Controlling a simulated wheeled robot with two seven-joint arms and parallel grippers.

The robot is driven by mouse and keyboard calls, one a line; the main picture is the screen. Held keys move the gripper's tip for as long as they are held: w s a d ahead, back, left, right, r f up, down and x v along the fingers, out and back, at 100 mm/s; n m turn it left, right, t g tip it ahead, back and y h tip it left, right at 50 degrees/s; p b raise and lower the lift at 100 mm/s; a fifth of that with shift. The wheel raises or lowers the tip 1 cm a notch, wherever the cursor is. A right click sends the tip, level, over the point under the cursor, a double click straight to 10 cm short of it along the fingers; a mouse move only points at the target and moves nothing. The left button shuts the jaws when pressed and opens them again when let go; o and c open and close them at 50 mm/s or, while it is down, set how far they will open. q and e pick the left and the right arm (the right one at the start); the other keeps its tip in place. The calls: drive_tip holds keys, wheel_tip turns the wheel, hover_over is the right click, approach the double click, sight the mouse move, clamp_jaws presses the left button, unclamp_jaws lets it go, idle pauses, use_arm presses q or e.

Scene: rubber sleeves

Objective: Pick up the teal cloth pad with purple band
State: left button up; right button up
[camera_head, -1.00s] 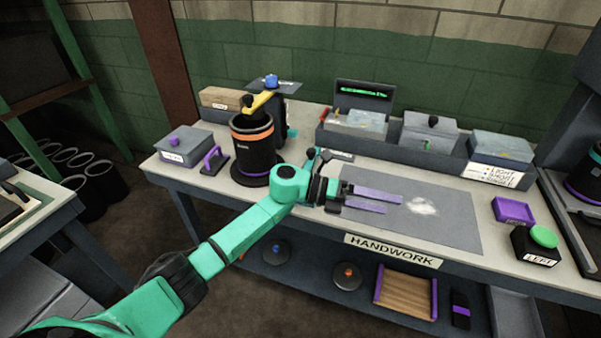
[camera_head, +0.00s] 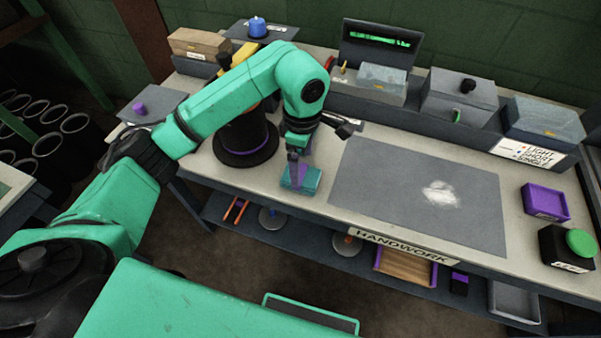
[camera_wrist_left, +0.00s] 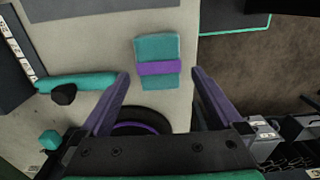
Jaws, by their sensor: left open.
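The teal cloth pad with a purple band (camera_head: 300,179) lies flat on the bench near its front edge, left of the grey mat. It shows whole in the left wrist view (camera_wrist_left: 158,50), its purple band across the middle. My left gripper (camera_head: 297,170) points down over the pad in the head view, its purple fingers covering part of it. In the left wrist view my left gripper (camera_wrist_left: 158,80) is open, with the pad between and beyond the fingertips and nothing held. Whether the fingers touch the pad I cannot tell. My right gripper is not in view.
A black cylinder (camera_head: 246,140) on a round base stands just left of the gripper. The grey mat (camera_head: 375,205) with white powder lies to the right.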

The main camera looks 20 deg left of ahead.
use_arm(q)
wheel_tip(320, 180, down, 5)
drive_tip(key=shift+a+f+p, duration=0.15)
drive_tip(key=shift+f+p, duration=0.05)
drive_tip(key=shift+p, duration=0.85)
drive_tip(key=shift+w+f, duration=0.1)
drive_tip(key=shift+f, duration=0.2)
drive_tip(key=c, duration=1.2)
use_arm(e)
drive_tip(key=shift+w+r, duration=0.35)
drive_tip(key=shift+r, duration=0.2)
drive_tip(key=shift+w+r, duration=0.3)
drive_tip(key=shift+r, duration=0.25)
use_arm(q)
drive_tip(key=shift+r, duration=0.1)
drive_tip(key=shift+w+r, duration=0.1)
drive_tip(key=shift+r, duration=0.45)
wheel_tip(320, 180, up, 10)
drive_tip(key=r+b, duration=0.1)
drive_tip(key=b, duration=0.2)
wheel_tip(320, 180, up, 8)
drive_tip(key=p, duration=0.2)
hover_over(301, 174)
drive_tip(key=shift+f, duration=0.1)
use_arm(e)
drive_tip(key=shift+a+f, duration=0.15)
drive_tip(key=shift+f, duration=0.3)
